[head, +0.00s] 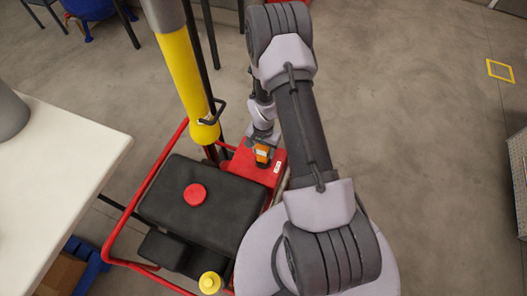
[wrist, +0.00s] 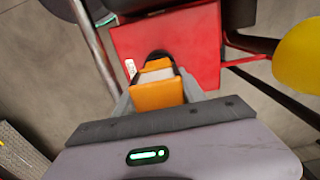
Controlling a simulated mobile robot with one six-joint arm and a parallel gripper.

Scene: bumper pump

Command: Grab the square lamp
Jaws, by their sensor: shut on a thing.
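The square lamp (wrist: 157,95) is a small orange block with a pale face, on or just above a red panel of the machine. In the head view the lamp (head: 262,154) shows as an orange spot at the end of my arm. My gripper (wrist: 157,88) has its fingers on both sides of the lamp and is shut on it. In the head view my gripper (head: 262,146) is small and partly hidden by my wrist. I cannot tell whether the lamp touches the red panel.
The red panel (wrist: 195,45) belongs to a machine with a black tank (head: 205,205), a red cap (head: 195,194) and a red tube frame (head: 112,238). A yellow post (head: 183,75) stands close behind. A white table (head: 60,165) is at left.

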